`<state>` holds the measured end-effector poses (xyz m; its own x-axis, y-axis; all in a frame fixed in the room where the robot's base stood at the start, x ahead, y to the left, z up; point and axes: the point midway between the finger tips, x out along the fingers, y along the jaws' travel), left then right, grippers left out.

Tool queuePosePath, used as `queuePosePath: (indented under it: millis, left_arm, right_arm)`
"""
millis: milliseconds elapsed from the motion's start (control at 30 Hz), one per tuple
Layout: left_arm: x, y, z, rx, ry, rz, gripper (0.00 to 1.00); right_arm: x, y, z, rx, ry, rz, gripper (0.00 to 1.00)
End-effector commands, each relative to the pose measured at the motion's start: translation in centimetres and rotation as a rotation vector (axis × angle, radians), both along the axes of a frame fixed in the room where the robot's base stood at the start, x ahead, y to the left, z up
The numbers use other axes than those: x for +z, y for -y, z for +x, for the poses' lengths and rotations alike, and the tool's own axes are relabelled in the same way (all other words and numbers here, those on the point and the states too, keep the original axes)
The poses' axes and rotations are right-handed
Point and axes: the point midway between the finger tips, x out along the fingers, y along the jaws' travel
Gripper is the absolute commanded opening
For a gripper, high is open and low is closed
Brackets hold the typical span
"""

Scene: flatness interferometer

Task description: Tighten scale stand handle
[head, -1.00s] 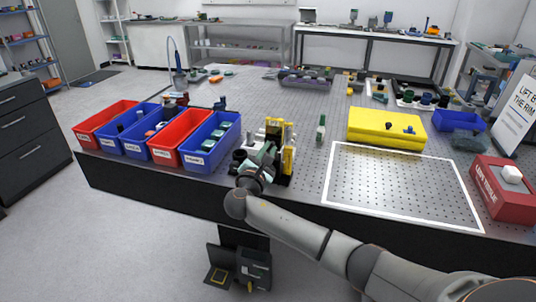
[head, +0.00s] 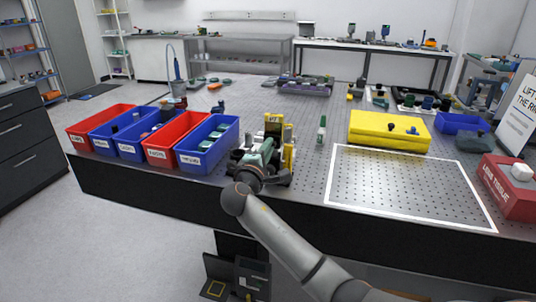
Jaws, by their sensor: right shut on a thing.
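The scale stand (head: 288,146) is a yellow and black upright device near the front edge of the perforated table, right of the blue bin. My right gripper (head: 262,158) is at its front left side, shut on a part there that I take to be the stand handle. The handle is mostly hidden by my gripper and wrist, so its angle cannot be told. My left gripper is not in view.
Red and blue bins (head: 208,162) stand left of the stand. The white-outlined area (head: 405,228) is empty.

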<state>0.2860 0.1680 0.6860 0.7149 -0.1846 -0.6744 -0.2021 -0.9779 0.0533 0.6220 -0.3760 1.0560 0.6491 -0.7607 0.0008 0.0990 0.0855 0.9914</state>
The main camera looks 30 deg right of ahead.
Motion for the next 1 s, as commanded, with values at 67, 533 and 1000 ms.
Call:
queuePosePath:
  millis: [67, 533, 1000]
  left_arm:
    - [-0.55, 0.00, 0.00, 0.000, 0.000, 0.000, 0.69]
    - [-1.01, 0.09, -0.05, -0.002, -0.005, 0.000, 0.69]
    - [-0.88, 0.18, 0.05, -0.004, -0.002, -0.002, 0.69]
  right_arm:
    - [-0.39, -0.06, -0.02, 0.000, 0.023, 0.025, 0.00]
    - [-0.22, -0.07, -0.03, -0.001, 0.073, 0.069, 0.00]
    - [-0.15, -0.05, -0.02, 0.000, 0.073, 0.067, 0.39]
